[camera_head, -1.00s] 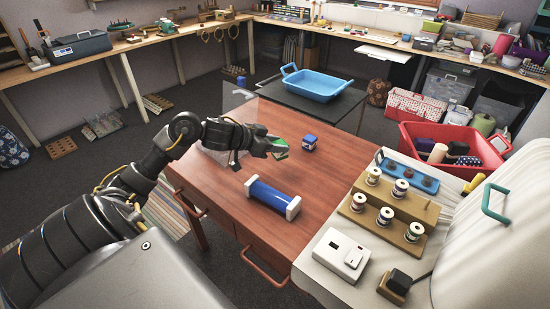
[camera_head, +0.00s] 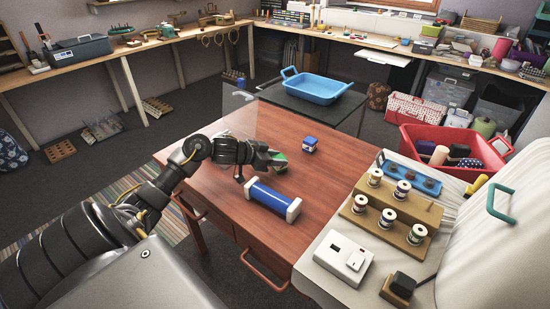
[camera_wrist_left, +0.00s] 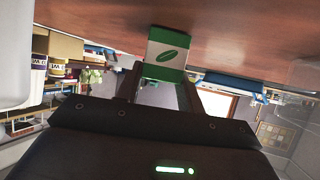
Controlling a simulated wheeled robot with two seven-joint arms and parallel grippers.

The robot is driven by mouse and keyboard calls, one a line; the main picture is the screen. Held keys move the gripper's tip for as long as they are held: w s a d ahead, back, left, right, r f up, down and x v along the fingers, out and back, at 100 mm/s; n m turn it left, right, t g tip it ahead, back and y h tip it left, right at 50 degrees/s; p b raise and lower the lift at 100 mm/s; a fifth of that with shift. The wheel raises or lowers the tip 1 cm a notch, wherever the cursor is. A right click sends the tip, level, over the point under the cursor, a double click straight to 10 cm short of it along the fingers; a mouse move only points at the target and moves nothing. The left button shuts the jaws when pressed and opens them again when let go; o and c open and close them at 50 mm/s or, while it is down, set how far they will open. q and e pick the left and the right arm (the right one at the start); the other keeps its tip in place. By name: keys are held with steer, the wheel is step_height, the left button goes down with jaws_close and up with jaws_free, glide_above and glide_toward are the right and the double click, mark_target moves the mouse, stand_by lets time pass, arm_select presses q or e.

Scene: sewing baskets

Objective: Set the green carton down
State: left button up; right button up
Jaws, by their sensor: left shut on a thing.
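The green carton (camera_head: 281,162) is partly hidden by my left gripper (camera_head: 273,157) in the head view. In the left wrist view, the green carton (camera_wrist_left: 167,55) shows a white band with a green leaf mark. My left gripper (camera_wrist_left: 160,82) is shut on it there, with a finger on each side. The carton is low over the wooden table (camera_head: 220,197), near its left back part. I cannot tell whether it touches the tabletop. My right gripper is not in view.
A blue roll with white ends (camera_head: 272,200) lies in front of the carton. A small blue box (camera_head: 310,144) stands to its right. A transparent panel (camera_head: 238,108) stands at the table's far left. Spool racks (camera_head: 388,214) fill the right side.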

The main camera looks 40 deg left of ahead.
arm_select(q)
steer(key=o, duration=1)
steer(key=shift+f, duration=0.15)
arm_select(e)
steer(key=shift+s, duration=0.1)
arm_select(q)
steer(key=shift+r, duration=0.25)
steer(key=p+v, duration=0.1)
steer(key=v, duration=1.1)
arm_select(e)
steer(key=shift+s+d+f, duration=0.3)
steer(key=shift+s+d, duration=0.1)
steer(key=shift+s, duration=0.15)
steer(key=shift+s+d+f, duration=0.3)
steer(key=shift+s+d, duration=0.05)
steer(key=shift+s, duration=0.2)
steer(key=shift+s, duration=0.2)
